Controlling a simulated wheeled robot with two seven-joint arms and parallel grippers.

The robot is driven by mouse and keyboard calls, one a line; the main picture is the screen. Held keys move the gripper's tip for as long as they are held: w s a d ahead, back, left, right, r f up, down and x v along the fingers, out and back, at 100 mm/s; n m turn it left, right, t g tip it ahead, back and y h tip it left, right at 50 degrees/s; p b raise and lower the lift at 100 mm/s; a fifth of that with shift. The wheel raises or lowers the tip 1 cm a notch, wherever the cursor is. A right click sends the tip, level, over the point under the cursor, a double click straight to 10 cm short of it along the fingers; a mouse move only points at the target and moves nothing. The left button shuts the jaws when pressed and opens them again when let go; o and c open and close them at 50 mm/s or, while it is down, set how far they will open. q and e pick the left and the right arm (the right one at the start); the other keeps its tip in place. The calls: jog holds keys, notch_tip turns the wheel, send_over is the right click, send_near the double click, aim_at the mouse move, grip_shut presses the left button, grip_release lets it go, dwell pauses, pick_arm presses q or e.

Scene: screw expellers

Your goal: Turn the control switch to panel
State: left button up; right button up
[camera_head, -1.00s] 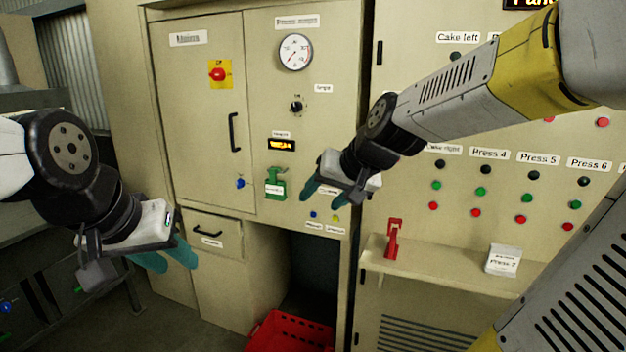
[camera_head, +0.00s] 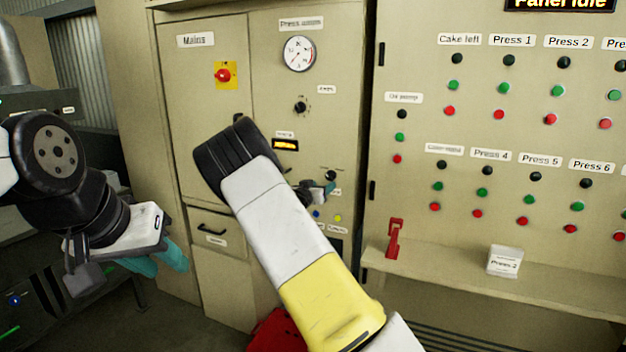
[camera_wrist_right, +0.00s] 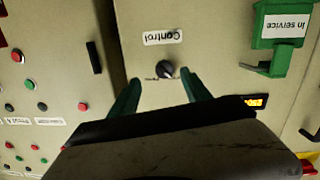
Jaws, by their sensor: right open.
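The control switch is a small black knob (camera_wrist_right: 166,70) on the beige cabinet face, beside its Control label (camera_wrist_right: 163,36), which appears upside down in the right wrist view. My right gripper (camera_wrist_right: 160,77) is open, with one teal finger on each side of the knob in that view; I cannot tell whether they touch it. In the head view a dark knob (camera_head: 330,175) shows just above my right gripper (camera_head: 322,190), which my forearm partly hides. Which way the switch points is unclear. My left gripper (camera_head: 156,262) hangs at the left, away from the cabinet, with nothing visible in it.
A green In service device (camera_wrist_right: 283,25) sits near the switch. A Panel idle display (camera_head: 560,4) is at the top right. The button panel (camera_head: 500,130) and a ledge with a red handle (camera_head: 394,238) are at the right. A red crate (camera_head: 277,333) is below.

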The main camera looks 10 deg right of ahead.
aim_at(328, 177)
jog(key=shift+t+h, duration=0.4)
jog(key=x, duration=0.5)
jog(key=a+x, duration=0.1)
jog(key=x, duration=0.1)
jog(key=shift+w+d+r, duration=0.2)
jog(key=shift+w, duration=0.35)
grip_shut()
